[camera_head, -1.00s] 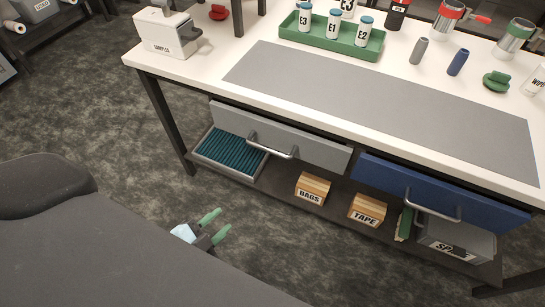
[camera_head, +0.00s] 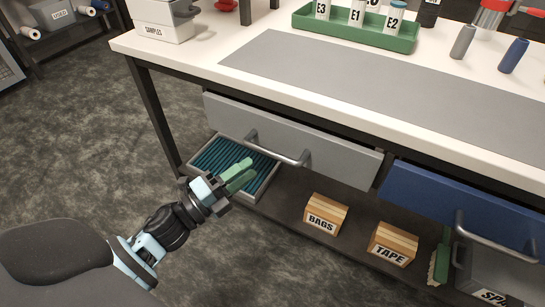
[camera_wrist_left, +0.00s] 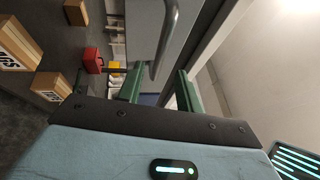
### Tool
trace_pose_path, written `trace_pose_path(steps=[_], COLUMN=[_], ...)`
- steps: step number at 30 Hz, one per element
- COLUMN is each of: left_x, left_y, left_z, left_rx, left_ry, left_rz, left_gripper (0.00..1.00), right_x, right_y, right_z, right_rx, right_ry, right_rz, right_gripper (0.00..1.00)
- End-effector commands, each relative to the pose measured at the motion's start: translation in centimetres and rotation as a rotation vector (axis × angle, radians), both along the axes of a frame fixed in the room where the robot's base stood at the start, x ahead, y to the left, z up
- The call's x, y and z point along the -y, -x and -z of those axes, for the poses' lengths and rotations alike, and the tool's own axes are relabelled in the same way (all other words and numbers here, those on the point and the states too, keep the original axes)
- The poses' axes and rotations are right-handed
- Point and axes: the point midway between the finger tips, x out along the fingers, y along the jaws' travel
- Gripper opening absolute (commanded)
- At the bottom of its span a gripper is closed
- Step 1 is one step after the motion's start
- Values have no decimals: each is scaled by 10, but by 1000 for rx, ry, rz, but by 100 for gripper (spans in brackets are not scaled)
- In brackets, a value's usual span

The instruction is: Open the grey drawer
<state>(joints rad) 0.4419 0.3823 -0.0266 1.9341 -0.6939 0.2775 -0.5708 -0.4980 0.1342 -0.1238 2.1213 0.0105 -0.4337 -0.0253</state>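The grey drawer (camera_head: 340,146) is under the left part of the bench top, with a bar handle (camera_head: 278,150) across its front. In the left wrist view the grey drawer front (camera_wrist_left: 143,25) and its handle (camera_wrist_left: 167,40) show ahead of the fingers. My left gripper (camera_head: 246,170) is in front of the drawer, a little left of and below the handle in the head view. Its green fingers are apart in the left wrist view (camera_wrist_left: 158,88), with nothing held; the handle lies ahead, in line with the gap. My right gripper is not in view.
A blue drawer (camera_head: 450,200) with its own handle is to the right. On the shelf below are a tray with teal ribs (camera_head: 215,152), a BAGS box (camera_head: 325,213) and a TAPE box (camera_head: 391,244). A green rack (camera_head: 365,37) stands on the bench.

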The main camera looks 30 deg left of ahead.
Motion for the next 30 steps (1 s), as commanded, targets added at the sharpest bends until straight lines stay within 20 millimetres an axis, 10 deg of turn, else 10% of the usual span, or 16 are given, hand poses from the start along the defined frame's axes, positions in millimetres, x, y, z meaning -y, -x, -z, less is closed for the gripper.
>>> trace_pose_path(steps=[30], left_x=[30], left_y=[-71], left_z=[-14], left_rx=[-3], left_ry=[3], left_rz=[-1], left_gripper=[36], right_x=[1], right_y=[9], right_z=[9], right_rx=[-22], right_ry=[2], right_rz=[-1], right_gripper=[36])
